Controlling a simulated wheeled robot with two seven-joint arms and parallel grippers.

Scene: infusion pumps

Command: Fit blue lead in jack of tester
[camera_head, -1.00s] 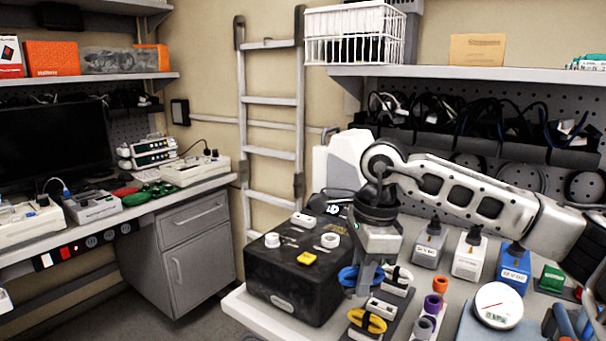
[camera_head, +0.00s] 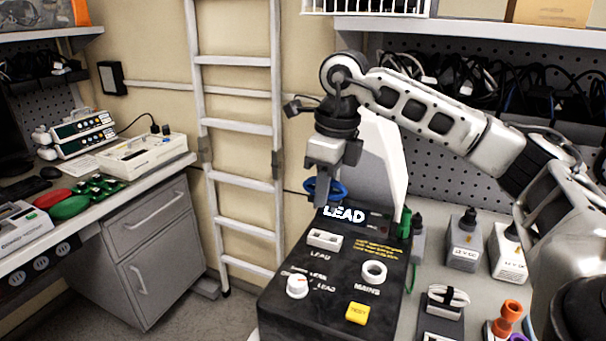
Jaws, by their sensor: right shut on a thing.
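The tester (camera_head: 335,312) is a black box with a lit "LEAD" display at its back edge. On its top are a white rectangular jack (camera_head: 324,240) labelled LEAD, a white round MAINS socket, a white knob and a yellow TEST button. My right gripper (camera_head: 324,192) is shut on the coiled blue lead (camera_head: 335,190). It holds the lead above the back left of the tester, behind the LEAD jack in the picture and apart from it. The gripper partly hides the lead, and its plug end is hard to make out. My left gripper is not in view.
Grey and white adapters (camera_head: 463,245) stand right of the tester. A holder with a white coiled lead (camera_head: 445,300) and an orange connector (camera_head: 507,318) are at the front right. A ladder (camera_head: 240,125) leans behind, left of the tester.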

